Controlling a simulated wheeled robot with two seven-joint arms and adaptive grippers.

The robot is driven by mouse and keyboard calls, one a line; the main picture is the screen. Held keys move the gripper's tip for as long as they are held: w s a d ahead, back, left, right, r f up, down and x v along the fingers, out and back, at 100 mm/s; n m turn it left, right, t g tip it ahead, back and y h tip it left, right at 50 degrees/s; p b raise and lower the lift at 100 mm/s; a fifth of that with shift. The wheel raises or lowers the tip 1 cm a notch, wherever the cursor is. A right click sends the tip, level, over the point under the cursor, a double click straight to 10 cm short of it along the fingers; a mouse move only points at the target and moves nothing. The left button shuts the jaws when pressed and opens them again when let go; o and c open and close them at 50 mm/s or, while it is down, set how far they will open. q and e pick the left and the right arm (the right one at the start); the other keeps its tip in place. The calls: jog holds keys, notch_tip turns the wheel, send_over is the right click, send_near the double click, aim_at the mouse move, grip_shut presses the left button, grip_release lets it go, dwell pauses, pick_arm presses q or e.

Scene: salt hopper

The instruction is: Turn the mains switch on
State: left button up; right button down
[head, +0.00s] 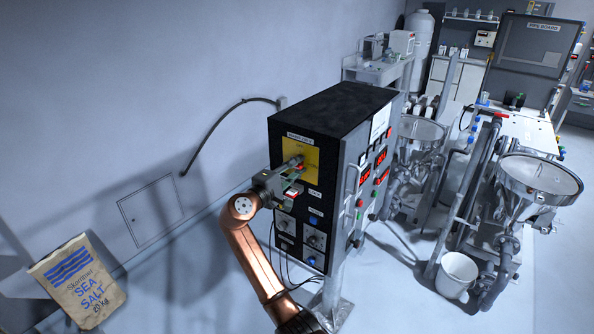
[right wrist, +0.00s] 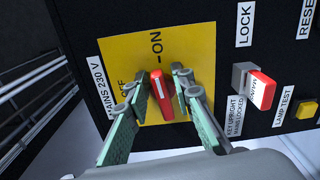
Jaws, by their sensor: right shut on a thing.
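The mains switch is a red handle (right wrist: 162,97) on a yellow plate (right wrist: 198,58) marked ON and OFF. In the right wrist view the handle lies in line with the ON mark, and the OFF mark is off to its left. My right gripper (right wrist: 162,80) has a finger on each side of the handle and is shut on it. In the head view the yellow plate (head: 313,155) is on the front of the black control cabinet (head: 335,112), with my right gripper (head: 298,162) against it. My left gripper is out of view.
A red-topped lock part (right wrist: 261,90) and a yellow lamp test button (right wrist: 307,112) sit beside the plate. Blue buttons (head: 314,220) and dials are below. A Sea Salt sack (head: 78,280) stands at lower left. Steel hoppers (head: 540,178) and a white bucket (head: 458,273) are at right.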

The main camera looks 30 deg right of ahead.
jog(key=shift+f+m+b, duration=0.15)
jog(key=shift+m+b, duration=0.15)
jog(key=shift+m, duration=0.3)
jog(key=c, duration=2)
grip_release()
jog(key=shift+a, duration=0.1)
jog(key=v, duration=1.2)
